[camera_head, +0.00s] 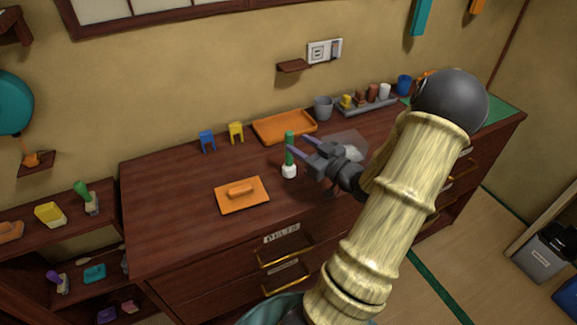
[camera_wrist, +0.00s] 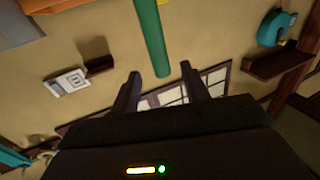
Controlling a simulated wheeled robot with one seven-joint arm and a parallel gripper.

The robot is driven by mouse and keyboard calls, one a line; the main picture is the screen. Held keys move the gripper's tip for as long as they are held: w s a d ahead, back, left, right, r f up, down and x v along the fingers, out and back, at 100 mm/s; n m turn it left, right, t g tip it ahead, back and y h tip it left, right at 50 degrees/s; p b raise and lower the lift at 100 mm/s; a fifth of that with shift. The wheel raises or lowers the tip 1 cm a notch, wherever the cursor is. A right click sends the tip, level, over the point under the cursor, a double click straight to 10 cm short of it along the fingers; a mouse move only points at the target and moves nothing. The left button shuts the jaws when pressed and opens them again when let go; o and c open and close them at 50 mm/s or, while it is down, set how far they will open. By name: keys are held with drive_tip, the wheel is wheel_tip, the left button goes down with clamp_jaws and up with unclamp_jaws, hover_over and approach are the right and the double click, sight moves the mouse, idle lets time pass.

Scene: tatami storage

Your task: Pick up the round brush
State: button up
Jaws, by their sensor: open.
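The round brush has a green handle (camera_head: 290,150) and a white head (camera_head: 289,171). It stands upright, head down, on the dark wooden cabinet top. In the wrist view its green handle (camera_wrist: 150,35) comes in from the top edge, and its end lies between the fingertips in the picture; the head is out of that view. My gripper (camera_head: 294,149) is open and comes from the right, with its fingertips close to the handle. In the wrist view the gripper (camera_wrist: 160,74) has a clear gap on both sides of the handle. I cannot tell whether either finger touches it.
An orange float (camera_head: 242,194) lies front left of the brush. An orange tray (camera_head: 284,127), a grey cup (camera_head: 323,107), a blue clip (camera_head: 207,141) and a yellow clip (camera_head: 236,132) stand behind. A grey tray (camera_head: 366,110) holds small items.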

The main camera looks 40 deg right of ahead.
sight(292, 139)
drive_tip(key=shift+w+a+p, duration=0.15)
drive_tip(key=shift+w+p, duration=0.05)
drive_tip(key=shift+w, duration=1.1)
drive_tip(key=shift+w+a+p, duration=0.1)
drive_tip(key=shift+w+p, duration=0.1)
drive_tip(key=shift+w, duration=1.05)
clamp_jaws()
